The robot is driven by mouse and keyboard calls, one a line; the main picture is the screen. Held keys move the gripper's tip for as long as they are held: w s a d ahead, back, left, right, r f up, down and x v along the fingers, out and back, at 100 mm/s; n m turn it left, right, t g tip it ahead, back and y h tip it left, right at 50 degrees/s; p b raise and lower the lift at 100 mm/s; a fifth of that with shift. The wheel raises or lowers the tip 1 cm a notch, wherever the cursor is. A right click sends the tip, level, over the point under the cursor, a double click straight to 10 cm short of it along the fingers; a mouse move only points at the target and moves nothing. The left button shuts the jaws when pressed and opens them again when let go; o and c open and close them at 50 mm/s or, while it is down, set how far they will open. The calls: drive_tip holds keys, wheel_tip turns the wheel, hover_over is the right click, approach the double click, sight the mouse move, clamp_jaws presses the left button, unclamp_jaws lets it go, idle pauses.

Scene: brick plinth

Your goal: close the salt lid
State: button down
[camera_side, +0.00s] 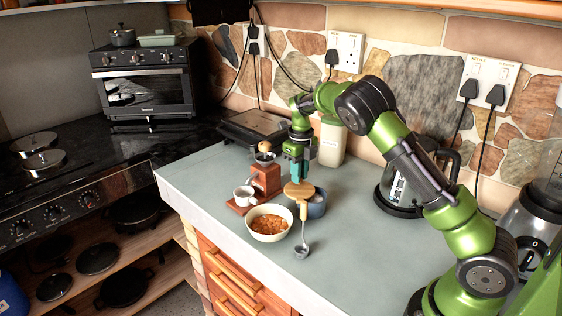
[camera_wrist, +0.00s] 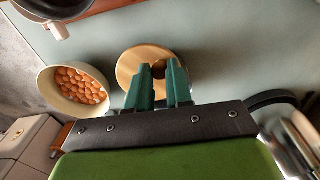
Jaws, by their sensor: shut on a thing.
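The salt lid (camera_side: 295,189) is a round, light wooden disc. In the wrist view the lid (camera_wrist: 128,67) lies under and in front of my fingertips, with a dark spot near its middle. My gripper (camera_side: 296,176) points down with its teal fingers at the lid and is shut on it; it also shows in the wrist view (camera_wrist: 161,72). A blue-grey round pot (camera_side: 318,206), apparently the salt pot, stands just right of and partly behind the lid in the side view. The lid overlaps its left side there. I cannot tell whether they touch.
A cream bowl of beans (camera_side: 269,236) stands close at the front left, also in the wrist view (camera_wrist: 48,92). A spoon (camera_side: 302,249) lies in front of the lid. A glass kettle (camera_side: 397,190) stands right.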

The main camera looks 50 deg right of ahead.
sight(310, 185)
drive_tip(key=s+m, duration=0.1)
drive_tip(key=d+m, duration=0.1)
drive_tip(key=m, duration=0.1)
drive_tip(key=s+m, duration=0.1)
drive_tip(key=shift+s+d+m, duration=0.25)
drive_tip(key=shift+s+m, duration=0.05)
drive_tip(key=shift+s, duration=0.05)
drive_tip(key=shift+s+d+m, duration=0.1)
drive_tip(key=shift+s+m, duration=0.6)
drive_tip(key=shift+m, duration=0.45)
drive_tip(key=shift+s+d+m, duration=0.1)
drive_tip(key=shift+s+m, duration=0.6)
drive_tip(key=shift+m, duration=0.45)
drive_tip(key=c, duration=1)
unclamp_jaws()
wheel_tip(310, 185, up, 17)
